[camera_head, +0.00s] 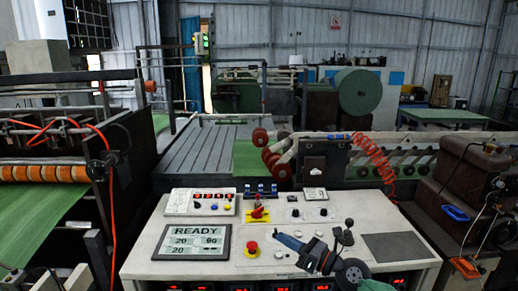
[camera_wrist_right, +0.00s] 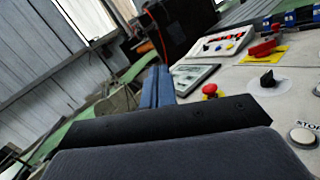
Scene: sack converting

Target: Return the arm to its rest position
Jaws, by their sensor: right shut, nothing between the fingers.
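My right gripper (camera_head: 278,237) reaches in from the bottom right, over the pale control console (camera_head: 150,262). Its blue fingers are shut and empty, just right of the red emergency-stop button (camera_head: 251,247). In the right wrist view the shut blue fingers (camera_wrist_right: 157,88) point away beyond the dark gripper body, with the red button (camera_wrist_right: 211,90) to their right. I cannot tell the exact height of the fingers above the panel. My left gripper is not in view.
The console carries a READY display (camera_head: 192,242), a red-handled switch on a yellow plate (camera_head: 258,212) and several knobs. A black-knobbed lever (camera_head: 346,232) stands close to my right arm. A roller machine (camera_head: 45,175) is at left, and a brown machine (camera_head: 470,178) at right.

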